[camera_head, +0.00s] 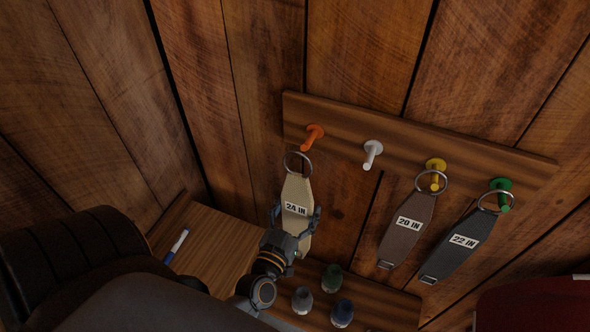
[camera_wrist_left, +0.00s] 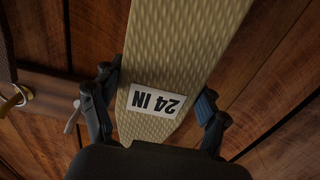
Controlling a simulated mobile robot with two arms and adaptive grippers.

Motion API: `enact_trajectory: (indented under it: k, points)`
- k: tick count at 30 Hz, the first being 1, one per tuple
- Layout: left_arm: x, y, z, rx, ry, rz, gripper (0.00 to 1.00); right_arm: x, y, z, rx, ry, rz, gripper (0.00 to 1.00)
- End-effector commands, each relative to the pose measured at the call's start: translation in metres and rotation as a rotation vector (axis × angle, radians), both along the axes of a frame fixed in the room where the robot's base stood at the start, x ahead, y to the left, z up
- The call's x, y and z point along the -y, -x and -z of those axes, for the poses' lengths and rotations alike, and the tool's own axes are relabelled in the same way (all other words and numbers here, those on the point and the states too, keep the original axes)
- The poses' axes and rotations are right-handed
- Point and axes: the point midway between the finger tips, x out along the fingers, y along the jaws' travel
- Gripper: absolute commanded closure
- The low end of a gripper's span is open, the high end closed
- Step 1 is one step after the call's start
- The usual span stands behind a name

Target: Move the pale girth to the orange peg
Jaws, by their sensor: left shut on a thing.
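The pale girth (camera_head: 297,190), labelled 24 IN, hangs upright with a metal ring (camera_head: 297,163) at its top. My left gripper (camera_head: 297,213) is shut on the girth around its label, one finger on each side. The left wrist view shows the pale girth (camera_wrist_left: 185,50) between the fingers (camera_wrist_left: 157,92). The orange peg (camera_head: 312,137) is at the left end of the wooden rack. The ring is just below and left of the peg tip; I cannot tell whether they touch. My right gripper is out of view.
The rack board (camera_head: 400,140) also bears an empty white peg (camera_head: 372,153), a yellow peg (camera_head: 436,167) with a brown 20 IN girth (camera_head: 405,235), and a green peg (camera_head: 501,188) with a dark 22 IN girth (camera_head: 455,250). Below are small bottles (camera_head: 332,278) and a marker (camera_head: 177,245).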

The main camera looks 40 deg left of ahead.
Motion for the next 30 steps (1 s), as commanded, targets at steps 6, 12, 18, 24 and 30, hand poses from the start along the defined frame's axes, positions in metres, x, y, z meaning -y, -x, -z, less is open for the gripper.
enact_trajectory:
  k: [6, 12, 18, 24, 30]
  points:
    - [-0.003, -0.013, 0.001, 0.003, 0.001, -0.001, 0.71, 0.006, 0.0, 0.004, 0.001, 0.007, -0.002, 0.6]
    - [-0.006, -0.025, 0.002, 0.004, 0.001, -0.002, 0.71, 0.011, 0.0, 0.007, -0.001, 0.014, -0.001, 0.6]
    - [-0.009, -0.037, 0.002, 0.004, -0.001, -0.001, 0.71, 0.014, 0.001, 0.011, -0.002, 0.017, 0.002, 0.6]
    - [-0.012, -0.048, 0.003, 0.003, -0.001, -0.002, 0.71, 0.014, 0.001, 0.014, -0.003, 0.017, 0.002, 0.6]
    - [-0.015, -0.06, 0.004, 0.003, -0.001, -0.001, 0.71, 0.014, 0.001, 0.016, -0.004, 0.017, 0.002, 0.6]
